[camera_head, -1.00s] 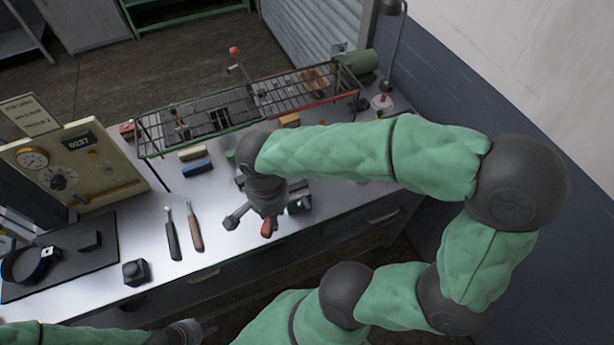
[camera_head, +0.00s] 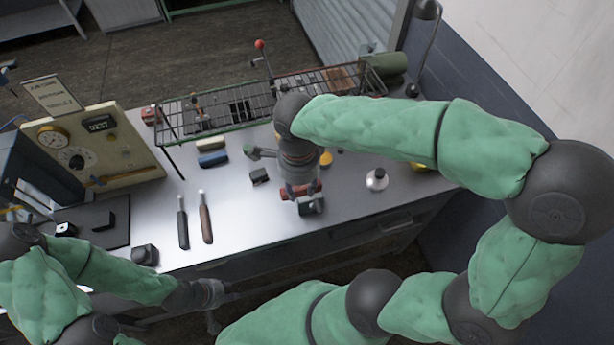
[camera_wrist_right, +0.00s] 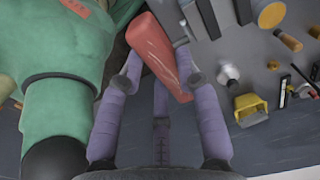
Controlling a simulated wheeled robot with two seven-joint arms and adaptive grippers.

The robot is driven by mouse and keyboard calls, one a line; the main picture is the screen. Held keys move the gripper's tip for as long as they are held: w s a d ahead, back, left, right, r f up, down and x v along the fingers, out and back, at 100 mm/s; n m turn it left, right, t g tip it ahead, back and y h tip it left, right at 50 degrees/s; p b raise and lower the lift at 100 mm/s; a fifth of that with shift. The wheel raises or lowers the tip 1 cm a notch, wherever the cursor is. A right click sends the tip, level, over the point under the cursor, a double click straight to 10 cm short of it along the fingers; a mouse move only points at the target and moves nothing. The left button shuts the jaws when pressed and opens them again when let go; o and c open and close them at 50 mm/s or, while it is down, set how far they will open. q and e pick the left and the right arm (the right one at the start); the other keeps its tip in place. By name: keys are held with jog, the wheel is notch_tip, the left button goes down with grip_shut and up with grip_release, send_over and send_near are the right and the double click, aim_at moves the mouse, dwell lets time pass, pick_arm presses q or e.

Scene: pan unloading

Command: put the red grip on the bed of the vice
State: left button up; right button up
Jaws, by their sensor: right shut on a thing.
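The red grip (camera_wrist_right: 153,50) is between the fingers of my right gripper (camera_wrist_right: 162,80) in the right wrist view, slanting across them. In the head view my right gripper (camera_head: 302,187) is over the bench, with the red grip (camera_head: 316,186) showing at its fingertips. The grey vice (camera_head: 311,206) is right at the fingertips, partly hidden by the gripper; its grey metal (camera_wrist_right: 205,18) shows beside the grip in the wrist view. I cannot tell whether the grip touches the vice bed. My left gripper (camera_head: 213,312) is low in front of the bench, small and unclear.
A wire rack (camera_head: 235,110) spans the back of the bench. Two hand tools (camera_head: 206,218) and a dark block (camera_head: 145,255) lie to the left. A gauge panel (camera_head: 95,150) stands farther left. A round silver-topped item (camera_head: 376,180) stands right of the vice.

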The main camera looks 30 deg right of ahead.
jog(key=w+d+f, duration=0.1)
jog(key=w+f, duration=0.1)
jog(key=w+d+f+b, duration=0.1)
jog(key=w+d+f, duration=0.1)
jog(key=w+f, duration=0.1)
jog(key=w+d+f, duration=0.2)
jog(key=shift+w+d+f, duration=0.15)
jog(key=shift+w+d, duration=0.05)
jog(key=shift+w, duration=0.1)
jog(key=shift+w+d+f+b, duration=0.15)
jog(key=shift+f+b, duration=0.1)
jog(key=shift+f, duration=0.75)
jog(key=shift+w+d+f+b, duration=0.15)
jog(key=shift+f+b, duration=0.1)
jog(key=shift+f, duration=0.75)
jog(key=shift+a, duration=0.1)
jog(key=shift+f, duration=0.15)
jog(key=o, duration=1.2)
jog(key=shift+c, duration=0.2)
